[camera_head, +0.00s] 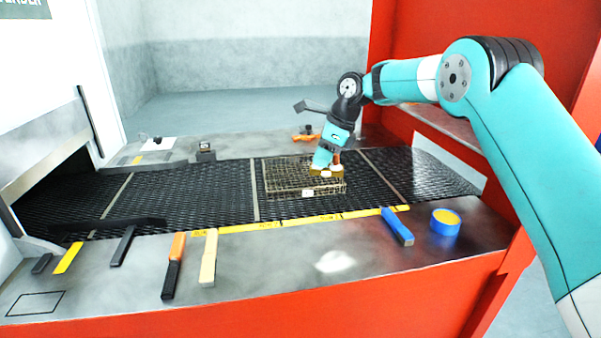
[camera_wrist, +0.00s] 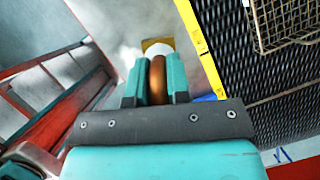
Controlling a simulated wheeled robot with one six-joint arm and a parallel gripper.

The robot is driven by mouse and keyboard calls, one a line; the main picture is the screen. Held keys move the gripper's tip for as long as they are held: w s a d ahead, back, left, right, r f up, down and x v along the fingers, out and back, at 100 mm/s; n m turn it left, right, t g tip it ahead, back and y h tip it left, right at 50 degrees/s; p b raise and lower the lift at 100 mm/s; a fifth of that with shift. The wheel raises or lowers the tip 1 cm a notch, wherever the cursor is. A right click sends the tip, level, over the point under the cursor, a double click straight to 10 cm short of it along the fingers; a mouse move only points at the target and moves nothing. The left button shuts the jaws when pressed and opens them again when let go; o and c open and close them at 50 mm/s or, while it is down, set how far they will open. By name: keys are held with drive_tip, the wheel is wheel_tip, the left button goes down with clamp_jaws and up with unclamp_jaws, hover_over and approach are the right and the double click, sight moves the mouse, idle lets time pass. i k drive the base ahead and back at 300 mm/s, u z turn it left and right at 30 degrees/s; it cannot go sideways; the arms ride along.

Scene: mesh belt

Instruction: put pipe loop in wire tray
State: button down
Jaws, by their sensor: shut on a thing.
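The wire tray (camera_head: 277,190) is a shallow brass-coloured mesh basket on the black mesh belt; its corner shows at the upper right of the wrist view (camera_wrist: 285,25). My gripper (camera_head: 328,166) points down and overlaps the tray's right part in the head view. A yellow piece (camera_wrist: 157,44) shows beyond the fingertips.
The mesh belt (camera_head: 215,190) runs across the scene. On the front metal ledge lie an orange-and-black tool (camera_head: 173,266), a cream bar (camera_head: 209,258), a blue bar (camera_head: 397,227) and a blue tape roll (camera_head: 445,223). An orange item (camera_head: 306,133) lies behind the belt.

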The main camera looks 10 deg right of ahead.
sight(300, 175)
drive_tip(key=i, duration=1.1)
drive_tip(key=u, duration=0.05)
